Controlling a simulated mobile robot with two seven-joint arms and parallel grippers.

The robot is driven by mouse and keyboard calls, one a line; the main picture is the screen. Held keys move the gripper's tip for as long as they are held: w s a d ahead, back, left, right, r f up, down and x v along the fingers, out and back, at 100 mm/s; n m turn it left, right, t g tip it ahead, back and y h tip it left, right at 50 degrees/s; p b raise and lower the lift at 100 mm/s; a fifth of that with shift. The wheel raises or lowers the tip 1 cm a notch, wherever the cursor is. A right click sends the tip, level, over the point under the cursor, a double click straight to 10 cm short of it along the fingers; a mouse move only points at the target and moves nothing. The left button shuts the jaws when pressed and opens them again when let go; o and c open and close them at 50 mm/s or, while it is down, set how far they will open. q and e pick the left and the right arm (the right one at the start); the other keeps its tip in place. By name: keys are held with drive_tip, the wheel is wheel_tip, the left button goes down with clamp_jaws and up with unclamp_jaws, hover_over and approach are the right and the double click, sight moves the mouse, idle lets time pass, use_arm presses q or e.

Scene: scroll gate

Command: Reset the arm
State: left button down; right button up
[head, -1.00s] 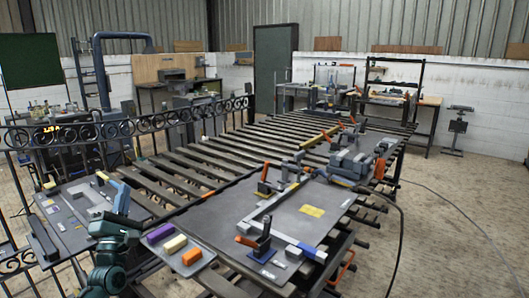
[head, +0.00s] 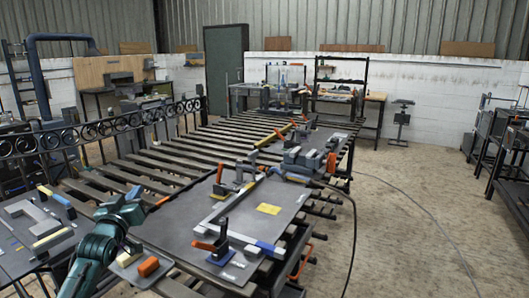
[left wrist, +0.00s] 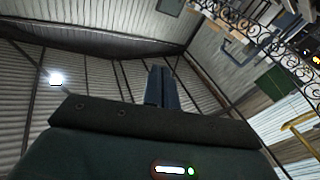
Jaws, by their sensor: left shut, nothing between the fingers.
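My left gripper (head: 133,193) is in the lower left of the head view, at the end of my teal arm. Its fingers also show in the left wrist view (left wrist: 160,86), pressed together and empty, with wall and roof behind them. In the head view it appears in front of the slatted bench's left edge and touches nothing that I can see. My right gripper is not in view.
A dark plate (head: 180,236) with clamps and a square frame (head: 212,214) lies on the slatted bench (head: 190,150). A side table (head: 20,245) holds more parts.

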use_arm(q)
drive_tip(key=s+d+f+m+g, duration=0.1)
drive_tip(key=s+f+m, duration=0.1)
drive_tip(key=f, duration=0.3)
drive_tip(key=s+d+f+m+g, duration=0.1)
drive_tip(key=s+d+f, duration=0.1)
drive_tip(key=f, duration=0.3)
drive_tip(key=s+d+f+m+g, duration=0.1)
drive_tip(key=s+f+m+g, duration=0.1)
drive_tip(key=f, duration=0.4)
drive_tip(key=shift+s+d+m, duration=0.3)
drive_tip(key=shift+s, duration=0.55)
drive_tip(key=s+d+f+g+h, duration=0.1)
drive_tip(key=s+d+f, duration=0.3)
drive_tip(key=s, duration=0.6)
drive_tip(key=s+d+f+g+h, duration=0.1)
drive_tip(key=s+d+f, duration=0.4)
drive_tip(key=s, duration=0.6)
drive_tip(key=s+d+f+g+h, duration=0.1)
drive_tip(key=s+d+f+g, duration=0.2)
drive_tip(key=s, duration=0.8)
wheel_tip(320, 180, down, 4)
drive_tip(key=shift+s+d+r, duration=0.2)
drive_tip(key=shift+d+r, duration=0.05)
drive_tip(key=shift+d, duration=0.9)
drive_tip(key=shift+n, duration=0.4)
